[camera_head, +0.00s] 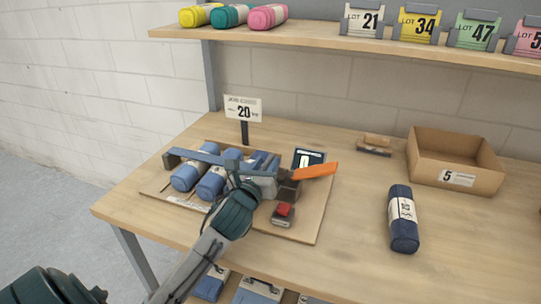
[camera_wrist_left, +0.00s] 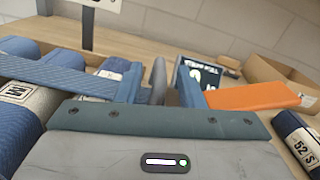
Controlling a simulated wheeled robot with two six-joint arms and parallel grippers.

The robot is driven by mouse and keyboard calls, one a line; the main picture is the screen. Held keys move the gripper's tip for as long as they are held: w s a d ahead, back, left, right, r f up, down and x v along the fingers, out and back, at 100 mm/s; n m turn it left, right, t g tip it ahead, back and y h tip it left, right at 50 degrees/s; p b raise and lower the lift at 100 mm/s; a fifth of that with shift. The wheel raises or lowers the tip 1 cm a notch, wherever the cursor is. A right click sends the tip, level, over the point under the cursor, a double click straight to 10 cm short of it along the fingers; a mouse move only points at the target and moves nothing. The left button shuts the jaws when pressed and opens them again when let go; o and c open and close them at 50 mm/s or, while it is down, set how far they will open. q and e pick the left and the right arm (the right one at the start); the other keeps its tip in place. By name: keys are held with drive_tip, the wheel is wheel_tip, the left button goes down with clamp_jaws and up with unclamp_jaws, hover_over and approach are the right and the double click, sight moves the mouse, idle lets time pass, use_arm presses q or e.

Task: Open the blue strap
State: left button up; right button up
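The blue strap (camera_head: 198,156) lies across the blue rolls (camera_head: 212,184) on a wooden board; it shows at the left of the left wrist view (camera_wrist_left: 62,76). My left gripper (camera_head: 238,164) is over the middle of the board, by the strap's right part. In the left wrist view its two fingers (camera_wrist_left: 160,86) stand apart, with a grey rounded upright piece (camera_wrist_left: 158,74) between or just beyond them. I cannot tell whether they touch it. An orange lever (camera_head: 315,171) sticks out to the right. The gripper hides part of the strap and clamp. My right gripper is not in view.
A red button box (camera_head: 283,214) sits at the board's front right. A sign (camera_head: 243,108) stands behind the board. A shelf (camera_head: 330,34) runs above the table.

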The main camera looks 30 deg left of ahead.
sight(270, 156)
use_arm(q)
drive_tip(key=shift+x, duration=1.7)
clamp_jaws()
drive_tip(key=shift+r, duration=0.1)
